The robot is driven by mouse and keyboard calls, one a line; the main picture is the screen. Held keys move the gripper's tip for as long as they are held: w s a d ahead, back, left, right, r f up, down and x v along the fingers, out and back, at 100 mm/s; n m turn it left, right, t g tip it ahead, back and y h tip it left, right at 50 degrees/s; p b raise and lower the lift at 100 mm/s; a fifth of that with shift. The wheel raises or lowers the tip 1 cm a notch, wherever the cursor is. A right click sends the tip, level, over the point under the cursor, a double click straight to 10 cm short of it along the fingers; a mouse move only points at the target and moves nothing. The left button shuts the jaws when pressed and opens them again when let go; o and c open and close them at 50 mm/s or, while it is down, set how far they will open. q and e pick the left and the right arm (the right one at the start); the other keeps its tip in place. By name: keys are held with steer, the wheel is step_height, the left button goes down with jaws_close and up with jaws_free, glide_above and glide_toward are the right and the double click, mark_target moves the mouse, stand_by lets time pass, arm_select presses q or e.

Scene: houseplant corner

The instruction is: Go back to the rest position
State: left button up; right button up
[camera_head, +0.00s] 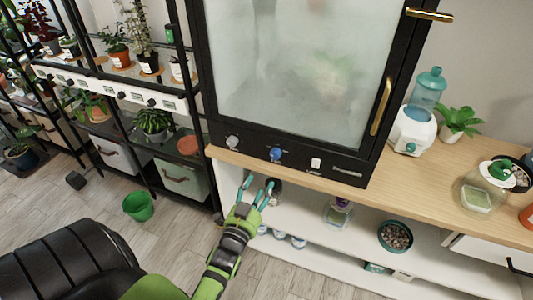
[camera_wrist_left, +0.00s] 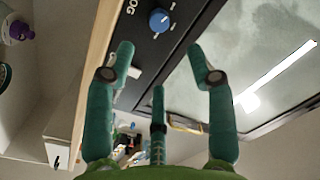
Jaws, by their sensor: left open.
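My left gripper (camera_head: 259,188) is open and empty, with its teal fingers spread. In the head view it is in front of the white shelf unit, just below the wooden top's front edge. In the left wrist view the fingers (camera_wrist_left: 160,62) frame the glass cabinet's black lower panel with its blue knob (camera_wrist_left: 159,20), and nothing is between them. The glass cabinet (camera_head: 290,70) stands on the wooden top, its door looking shut and its glass misted. The blue knob also shows in the head view (camera_head: 276,154). My right gripper is in neither view.
The wooden counter (camera_head: 430,185) edge is close to my left fingers. A humidifier (camera_head: 414,130), a small plant (camera_head: 459,122) and a glass jar (camera_head: 482,190) stand on it. A black plant rack (camera_head: 185,100) is at left. A green pot (camera_head: 138,206) is on the floor, which has free room around it.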

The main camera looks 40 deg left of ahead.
arm_select(q)
steer(key=s+d+f+g+h, duration=0.1)
steer(key=s+d+f+g, duration=0.2)
steer(key=f, duration=0.6)
steer(key=s+d+f+g+h, duration=0.2)
steer(key=s+d+f, duration=0.15)
steer(key=f, duration=0.55)
steer(key=s+d+f+g+h, duration=0.1)
steer(key=s+d+f+g, duration=0.2)
steer(key=f, duration=0.6)
steer(key=s+f+g, duration=0.4)
steer(key=s+f, duration=0.3)
steer(key=s, duration=0.7)
steer(key=s+f+n+g+h, duration=0.1)
steer(key=s+f+g, duration=0.3)
steer(key=s+f, duration=0.4)
steer(key=s, duration=0.6)
steer(key=shift+d+g, duration=0.2)
steer(key=shift+g, duration=0.1)
